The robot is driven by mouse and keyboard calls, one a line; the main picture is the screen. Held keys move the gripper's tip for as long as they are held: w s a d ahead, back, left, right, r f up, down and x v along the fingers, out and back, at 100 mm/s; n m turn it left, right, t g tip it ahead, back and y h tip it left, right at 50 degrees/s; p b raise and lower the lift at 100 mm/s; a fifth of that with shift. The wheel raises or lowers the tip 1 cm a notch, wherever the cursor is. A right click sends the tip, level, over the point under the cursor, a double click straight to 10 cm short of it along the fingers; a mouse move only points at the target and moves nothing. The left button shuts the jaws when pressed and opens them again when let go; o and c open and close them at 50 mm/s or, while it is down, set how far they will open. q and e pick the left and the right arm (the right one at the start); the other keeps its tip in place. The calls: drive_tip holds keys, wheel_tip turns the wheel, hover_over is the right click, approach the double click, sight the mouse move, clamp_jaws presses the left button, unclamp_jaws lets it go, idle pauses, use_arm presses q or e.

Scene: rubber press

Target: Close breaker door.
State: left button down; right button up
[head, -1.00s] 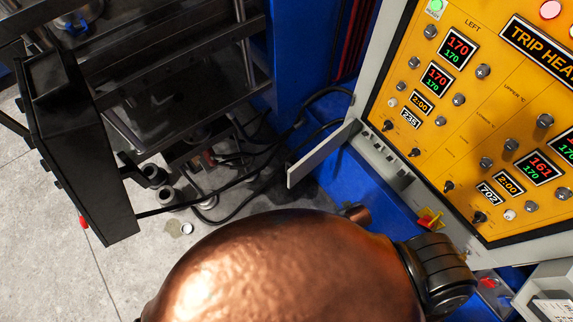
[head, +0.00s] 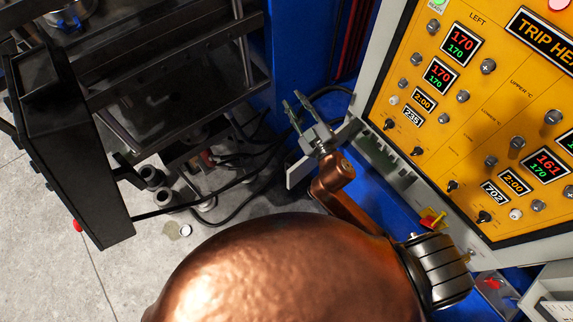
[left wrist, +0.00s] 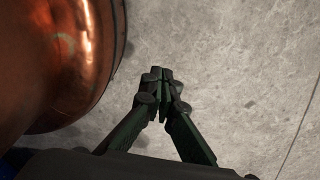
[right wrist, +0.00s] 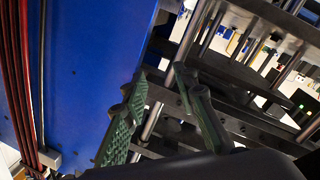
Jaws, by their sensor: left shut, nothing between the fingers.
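The breaker door is a thin light-grey flap (head: 298,173) at the lower left edge of the control panel. It stands open, sticking out to the left, and my right gripper partly covers it in the head view. A row of breakers (head: 388,158) is exposed to its right. My right gripper (head: 294,104) is above and beyond the door in the picture, fingers apart and empty; whether its body touches the door I cannot tell. It also shows open in the right wrist view (right wrist: 158,82). My left gripper (left wrist: 160,73) is shut and empty over the grey floor.
The yellow control panel (head: 482,120) stands at the right. A black press frame (head: 165,105) and a black box (head: 75,130) are at the left. Black cables run behind the door. A red-yellow switch (head: 432,218) is below the breakers.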

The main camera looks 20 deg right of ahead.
drive_tip(key=s+a+r+n+g+y, duration=0.1)
drive_tip(key=a+r+n+y, duration=0.45)
drive_tip(key=a, duration=0.25)
drive_tip(key=s+a+r+n+g+y, duration=0.1)
drive_tip(key=s+a+r+n+y, duration=0.1)
drive_tip(key=a+r+n+y, duration=0.5)
drive_tip(key=s+a+f+n+g+y, duration=0.25)
drive_tip(key=s+a+n+g, duration=0.2)
drive_tip(key=a, duration=0.25)
drive_tip(key=s+a+f+n+g+y, duration=0.1)
drive_tip(key=s+a+f+n+g, duration=0.25)
drive_tip(key=a+n+g, duration=0.2)
drive_tip(key=n+g+h, duration=0.6)
drive_tip(key=n+h, duration=0.1)
drive_tip(key=h, duration=1.2)
hover_over(286, 166)
drive_tip(key=f, duration=2.5)
drive_tip(key=shift+w+d+f, duration=0.25)
drive_tip(key=shift+w, duration=0.05)
wheel_tip(286, 166, down, 8)
drive_tip(key=shift+a+r+b, duration=0.1)
drive_tip(key=shift+r+b, duration=0.1)
drive_tip(key=shift+b, duration=0.25)
